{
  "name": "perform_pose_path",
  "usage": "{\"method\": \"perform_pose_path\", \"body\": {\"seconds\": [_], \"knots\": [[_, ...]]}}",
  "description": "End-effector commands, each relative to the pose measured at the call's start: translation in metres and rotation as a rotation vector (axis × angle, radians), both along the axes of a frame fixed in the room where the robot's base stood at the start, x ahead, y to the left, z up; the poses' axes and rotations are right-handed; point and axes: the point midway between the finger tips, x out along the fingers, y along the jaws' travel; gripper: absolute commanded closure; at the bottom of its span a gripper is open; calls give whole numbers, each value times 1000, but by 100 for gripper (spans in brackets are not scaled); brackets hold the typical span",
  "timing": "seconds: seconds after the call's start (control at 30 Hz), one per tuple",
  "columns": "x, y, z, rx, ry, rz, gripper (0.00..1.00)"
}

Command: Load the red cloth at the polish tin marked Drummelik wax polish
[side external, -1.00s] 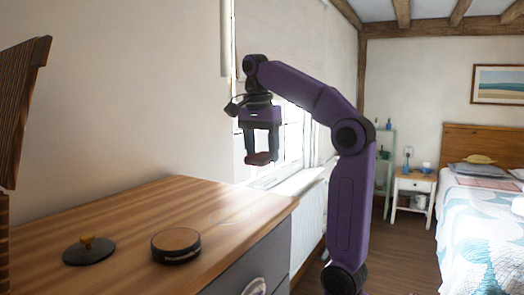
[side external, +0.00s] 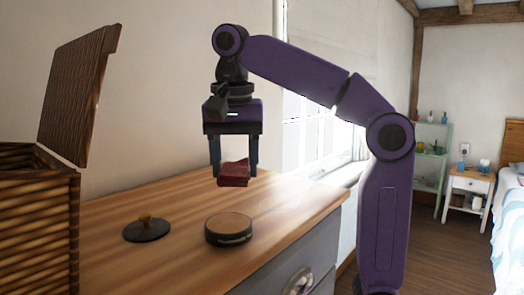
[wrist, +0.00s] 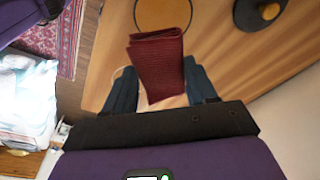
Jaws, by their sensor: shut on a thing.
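My gripper (side external: 233,168) is shut on the folded red cloth (side external: 233,174) and holds it in the air above the wooden dresser top. The cloth also shows between the fingers in the wrist view (wrist: 158,62). A round, dark-sided polish tin (side external: 229,228) with a tan top surface stands on the dresser, below the cloth in the side view. In the wrist view the tin (wrist: 150,8) is partly hidden behind the cloth. The lettering on its side is too small to read. A dark round lid with a brass knob (side external: 147,229) lies to the tin's left.
A wicker basket (side external: 35,225) with its lid raised stands at the dresser's left. The dresser top (side external: 185,200) is mostly bare around the tin, with a faint pale ring (side external: 280,203) to the right. Its front edge drops to grey drawers.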

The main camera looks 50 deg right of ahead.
Motion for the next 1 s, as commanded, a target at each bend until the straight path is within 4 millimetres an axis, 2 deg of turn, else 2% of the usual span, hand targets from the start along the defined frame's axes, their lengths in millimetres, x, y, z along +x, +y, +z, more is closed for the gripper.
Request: {"method": "perform_pose_path", "body": {"seconds": [0.03, 0.1, 0.23, 0.37, 0.8, 1.0], "knots": [[-3, 11, 0, 0, 0, 29, 68], [-6, 20, 0, 0, -1, 56, 68], [-9, 29, -1, 0, 0, 80, 68], [-10, 30, -7, -1, 1, 83, 68], [-10, 29, -47, 0, 1, 81, 68], [-9, 29, -58, 0, 0, 81, 68]]}}
